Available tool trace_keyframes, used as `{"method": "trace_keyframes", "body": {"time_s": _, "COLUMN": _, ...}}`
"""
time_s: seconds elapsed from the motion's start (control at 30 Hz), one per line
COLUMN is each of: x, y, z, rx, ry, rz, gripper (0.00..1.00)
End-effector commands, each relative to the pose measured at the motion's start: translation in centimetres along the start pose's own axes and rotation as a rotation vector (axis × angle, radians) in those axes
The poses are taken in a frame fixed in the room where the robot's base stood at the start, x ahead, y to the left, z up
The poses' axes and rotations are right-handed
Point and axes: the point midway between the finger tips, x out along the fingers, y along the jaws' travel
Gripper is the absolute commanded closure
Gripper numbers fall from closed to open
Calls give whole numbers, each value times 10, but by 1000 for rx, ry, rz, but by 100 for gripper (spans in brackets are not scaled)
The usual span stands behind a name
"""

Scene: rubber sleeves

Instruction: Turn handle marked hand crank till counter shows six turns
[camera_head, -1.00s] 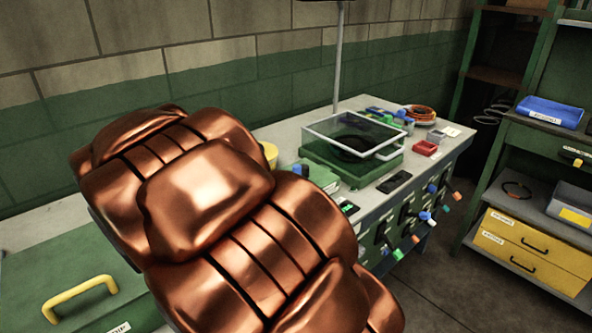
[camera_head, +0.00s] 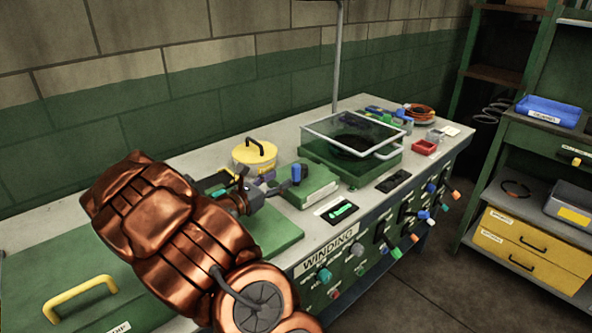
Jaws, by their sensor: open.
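A small green box (camera_head: 312,187) stands on the bench, with a blue-knobbed crank-like handle (camera_head: 296,172) at its left side. No hand crank label can be read. A small dark panel with a lit green display (camera_head: 340,211) lies in front of it; its figures are too small to read. My gripper (camera_head: 266,187) is open, just left of the blue knob. It is small and partly hidden by my copper-coloured arm, and I cannot tell whether it touches the handle.
A yellow lidded pot (camera_head: 254,152) stands behind my gripper. A green case with a clear lid (camera_head: 351,140) is to the right, near a red tray (camera_head: 425,147). Coloured knobs line the bench front (camera_head: 358,262) beside the WINDING label. A yellow-handled green lid (camera_head: 60,305) is at left.

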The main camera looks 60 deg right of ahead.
Motion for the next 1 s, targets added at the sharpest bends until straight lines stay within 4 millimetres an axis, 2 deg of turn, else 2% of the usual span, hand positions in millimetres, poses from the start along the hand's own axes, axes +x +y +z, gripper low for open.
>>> {"method": "trace_keyframes", "body": {"time_s": 0.17, "x": 14, "y": 0, "z": 1, "rx": 0, "ry": 0, "rz": -1, "gripper": 46}}
{"method": "trace_keyframes", "body": {"time_s": 0.6, "x": 66, "y": -1, "z": 1, "rx": 3, "ry": 2, "rz": -3, "gripper": 46}}
{"method": "trace_keyframes", "body": {"time_s": 0.8, "x": 76, "y": 0, "z": 0, "rx": 2, "ry": 1, "rz": -1, "gripper": 46}}
{"method": "trace_keyframes", "body": {"time_s": 1.0, "x": 77, "y": 0, "z": 0, "rx": 2, "ry": 1, "rz": -1, "gripper": 46}}
